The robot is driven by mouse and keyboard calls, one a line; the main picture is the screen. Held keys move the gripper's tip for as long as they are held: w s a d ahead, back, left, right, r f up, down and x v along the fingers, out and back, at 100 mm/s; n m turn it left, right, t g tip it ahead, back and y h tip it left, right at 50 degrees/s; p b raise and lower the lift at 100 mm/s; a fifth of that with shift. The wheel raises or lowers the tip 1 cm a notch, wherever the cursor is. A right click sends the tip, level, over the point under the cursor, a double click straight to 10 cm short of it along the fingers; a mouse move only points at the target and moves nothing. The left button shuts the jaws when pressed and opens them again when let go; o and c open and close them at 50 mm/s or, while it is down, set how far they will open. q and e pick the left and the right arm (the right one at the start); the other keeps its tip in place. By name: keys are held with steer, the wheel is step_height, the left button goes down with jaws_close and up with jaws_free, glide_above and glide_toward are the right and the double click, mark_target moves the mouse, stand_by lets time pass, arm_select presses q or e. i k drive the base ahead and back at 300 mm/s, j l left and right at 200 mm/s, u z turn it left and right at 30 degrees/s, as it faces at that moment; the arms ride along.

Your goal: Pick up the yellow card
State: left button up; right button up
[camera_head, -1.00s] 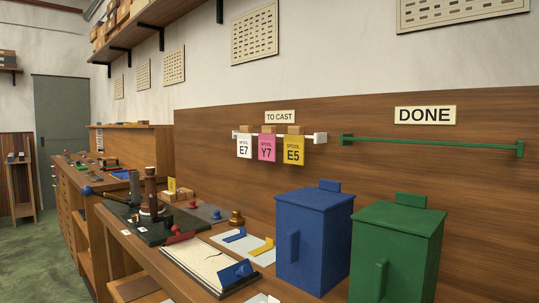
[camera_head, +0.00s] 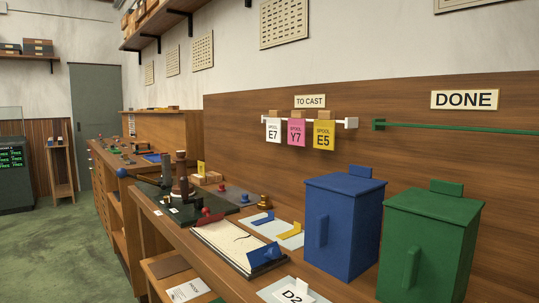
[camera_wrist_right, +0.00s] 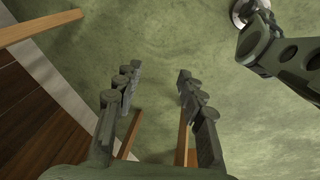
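The yellow card (camera_head: 324,135), marked SPOOL E5, hangs at the right end of a white rail (camera_head: 347,123) under the TO CAST sign. A pink card (camera_head: 297,132) marked Y7 and a white card (camera_head: 273,130) marked E7 hang to its left. Each has a wooden block at its top. Neither gripper shows in the head view. In the right wrist view my right gripper (camera_wrist_right: 157,80) has its fingers wide apart with nothing between them, above the green floor. My left gripper is not identifiable in these views.
A blue bin (camera_head: 343,225) and a green bin (camera_head: 428,243) stand on the bench below the rails. A green rail (camera_head: 460,129) under the DONE sign is empty. A casting tool and trays crowd the bench to the left. Green floor (camera_head: 60,250) is open at left.

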mark_target(201, 165)
steer(key=k, duration=0.6)
steer(key=z, duration=1.6)
steer(key=j+z, duration=0.15)
steer(key=j, duration=0.3)
steer(key=k+j+z, duration=0.2)
steer(key=j, duration=1.4)
steer(key=k+j, duration=0.15)
steer(key=j, duration=2.1)
steer(key=k+j, duration=0.15)
steer(key=j, duration=1)
